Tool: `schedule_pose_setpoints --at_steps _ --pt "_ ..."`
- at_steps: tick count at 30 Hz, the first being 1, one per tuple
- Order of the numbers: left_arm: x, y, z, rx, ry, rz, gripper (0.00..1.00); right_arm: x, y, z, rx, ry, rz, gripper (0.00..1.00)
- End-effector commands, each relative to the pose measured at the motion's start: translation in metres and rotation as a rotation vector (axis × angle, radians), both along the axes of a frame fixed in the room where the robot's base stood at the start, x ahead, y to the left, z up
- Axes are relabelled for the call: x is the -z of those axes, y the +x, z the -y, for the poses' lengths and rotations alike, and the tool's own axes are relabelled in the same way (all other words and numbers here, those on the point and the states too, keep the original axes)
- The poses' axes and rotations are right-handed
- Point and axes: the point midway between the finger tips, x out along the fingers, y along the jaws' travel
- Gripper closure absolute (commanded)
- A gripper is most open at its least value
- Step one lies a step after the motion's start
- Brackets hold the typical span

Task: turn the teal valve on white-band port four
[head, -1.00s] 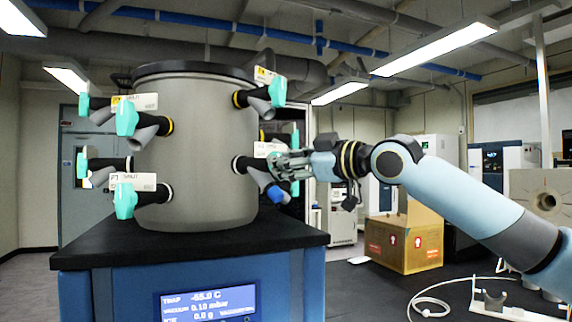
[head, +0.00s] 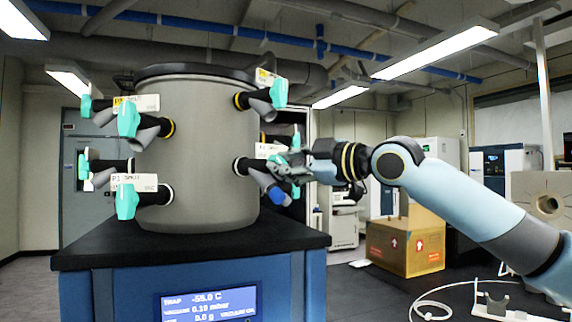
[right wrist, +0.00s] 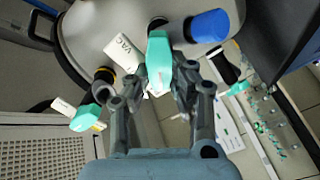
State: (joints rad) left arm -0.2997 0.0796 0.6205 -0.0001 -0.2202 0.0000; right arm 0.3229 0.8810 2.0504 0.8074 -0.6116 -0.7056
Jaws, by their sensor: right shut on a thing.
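The teal valve (right wrist: 158,62) sits between my right gripper's fingers (right wrist: 160,88) in the right wrist view, and they are shut on it. In the head view my right gripper (head: 288,170) reaches in from the right to the lower right port (head: 254,167) of the grey drum (head: 205,165). This port has a white band at the drum and a blue cap (head: 276,195) on its end; the cap also shows in the right wrist view (right wrist: 208,26). A white tag (right wrist: 124,52) beside the valve reads VAC. The fingers mostly hide the valve in the head view.
Other ports with teal valves surround the drum: a yellow-banded one (head: 278,92) above, more at left (head: 126,200). The drum stands on a black-topped blue cabinet (head: 190,255). A cardboard box (head: 405,242) stands on the floor behind my right arm.

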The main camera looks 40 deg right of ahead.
Motion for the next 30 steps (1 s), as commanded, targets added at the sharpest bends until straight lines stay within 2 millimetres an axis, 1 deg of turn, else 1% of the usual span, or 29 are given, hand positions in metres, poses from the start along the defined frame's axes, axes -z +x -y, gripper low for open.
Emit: schedule_pose_setpoints --at_steps 4,5,9,23,26,30 --pt "0.0000 0.0000 0.0000 0.000 0.000 0.000 0.47 0.0003 0.0000 0.0000 0.000 0.001 0.000 1.00" --pt "0.0000 -0.0001 0.0000 0.000 0.000 0.000 0.47 0.0003 0.0000 0.0000 0.000 0.002 -0.001 0.76" --pt "0.0000 -0.0001 0.0000 0.000 0.000 0.000 0.47 0.0003 0.0000 0.0000 0.000 0.002 -0.001 0.58" --pt "-0.0001 -0.0012 -0.0014 0.000 0.002 -0.001 0.47 0.0001 0.0000 0.0000 0.000 0.005 -0.001 0.58" --pt "-0.0010 -0.0009 -0.0010 0.000 0.001 -0.001 0.47 -0.0003 0.0001 0.0002 0.000 0.037 -0.011 0.58" --pt "-0.0042 -0.0006 -0.0007 0.000 0.001 -0.001 0.47 -0.0017 0.0003 0.0011 0.000 0.166 -0.051 0.58"
